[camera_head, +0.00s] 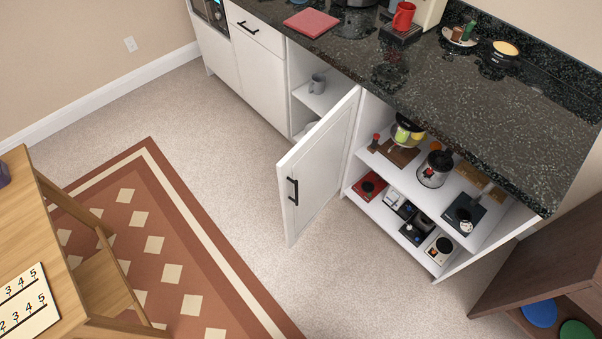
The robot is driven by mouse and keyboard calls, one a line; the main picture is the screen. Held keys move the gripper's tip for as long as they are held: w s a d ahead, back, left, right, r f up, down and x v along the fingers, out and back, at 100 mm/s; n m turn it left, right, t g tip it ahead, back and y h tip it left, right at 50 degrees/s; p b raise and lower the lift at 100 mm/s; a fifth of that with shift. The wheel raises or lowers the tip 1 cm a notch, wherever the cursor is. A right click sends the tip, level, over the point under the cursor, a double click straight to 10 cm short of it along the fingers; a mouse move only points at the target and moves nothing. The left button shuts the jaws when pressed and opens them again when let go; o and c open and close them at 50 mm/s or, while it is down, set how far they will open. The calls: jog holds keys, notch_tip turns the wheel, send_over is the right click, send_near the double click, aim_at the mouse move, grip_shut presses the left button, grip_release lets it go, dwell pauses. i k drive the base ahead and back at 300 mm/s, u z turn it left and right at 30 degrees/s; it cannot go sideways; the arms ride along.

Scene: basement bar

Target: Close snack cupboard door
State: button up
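The snack cupboard door (321,169) is a white panel with a black bar handle (292,190). It stands wide open, swung out from the left side of the cupboard (389,217) into the room. The cupboard under the dark counter is exposed, with two shelf levels holding a bowl with fruit (406,133), a glass jar (435,168), a red item (369,185) and several small dark and white items. My gripper is not in view.
The black granite counter (470,120) overhangs the cupboard. An open shelf with a grey mug (317,84) is left of the door. A brown shelf unit (545,262) stands at right, a wooden table (25,225) at left. Carpet (235,150) before the door is clear.

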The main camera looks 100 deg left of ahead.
aim_at(310, 175)
jog(key=u, duration=0.65)
jog(key=k, duration=0.2)
jog(key=u, duration=2.4)
jog(key=k, duration=0.65)
jog(key=z, duration=0.15)
jog(key=i, duration=0.75)
jog(key=z, duration=0.15)
